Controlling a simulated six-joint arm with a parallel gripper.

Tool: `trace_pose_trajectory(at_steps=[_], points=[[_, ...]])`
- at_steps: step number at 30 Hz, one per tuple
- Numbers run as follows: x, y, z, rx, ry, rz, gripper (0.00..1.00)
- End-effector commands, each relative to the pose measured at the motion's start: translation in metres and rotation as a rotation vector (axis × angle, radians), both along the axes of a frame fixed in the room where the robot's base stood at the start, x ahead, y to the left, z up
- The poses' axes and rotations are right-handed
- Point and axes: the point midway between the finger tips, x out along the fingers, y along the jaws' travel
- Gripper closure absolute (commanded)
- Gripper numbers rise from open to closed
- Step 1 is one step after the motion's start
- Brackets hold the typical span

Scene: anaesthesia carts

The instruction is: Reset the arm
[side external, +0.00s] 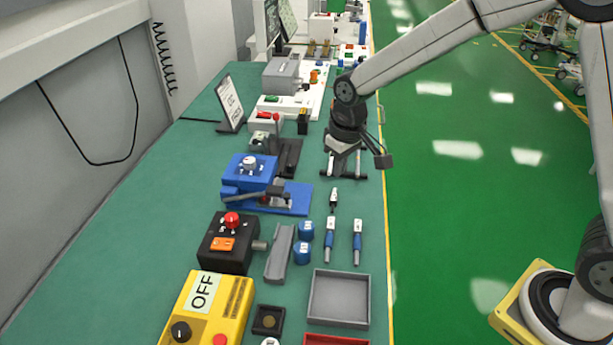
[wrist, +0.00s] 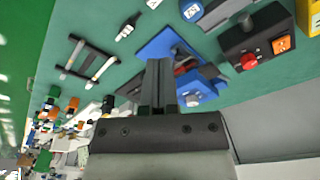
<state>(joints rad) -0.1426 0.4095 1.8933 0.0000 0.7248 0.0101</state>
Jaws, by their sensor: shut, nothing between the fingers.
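My gripper (side external: 338,150) hangs from my arm over the right part of the green table, in the side external view. Its two fingers are together and empty. In the wrist view my gripper (wrist: 160,85) points towards the blue fixture (wrist: 207,82), partly covering it. The blue fixture (side external: 262,185) stands to the left and nearer in the side external view. A small black rack with pale rods (side external: 343,175) sits just below my gripper there. The same rack (wrist: 88,60) lies left of the fingers in the wrist view. I cannot tell the exact height of the fingertips.
A black box with a red button (side external: 228,243), a yellow OFF box (side external: 207,308), a grey tray (side external: 340,297) and blue-handled tools (side external: 328,240) stand nearer. A sign (side external: 230,103) and grey machine (side external: 281,75) stand farther back. Green floor (side external: 450,210) is open right of the table.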

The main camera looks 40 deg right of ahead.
Motion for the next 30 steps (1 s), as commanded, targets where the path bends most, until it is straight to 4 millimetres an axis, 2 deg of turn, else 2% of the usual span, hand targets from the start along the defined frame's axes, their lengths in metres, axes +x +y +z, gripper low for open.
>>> trace_pose_trajectory(at_steps=[9, 18, 24, 30], points=[[-0.073, -0.037, -0.006, 0.006, -0.057, -0.065, 1.00], [-0.139, -0.058, -0.017, 0.007, -0.103, -0.117, 1.00], [-0.159, -0.063, -0.021, 0.006, -0.117, -0.132, 1.00], [-0.161, -0.064, -0.022, 0.007, -0.118, -0.133, 1.00]])
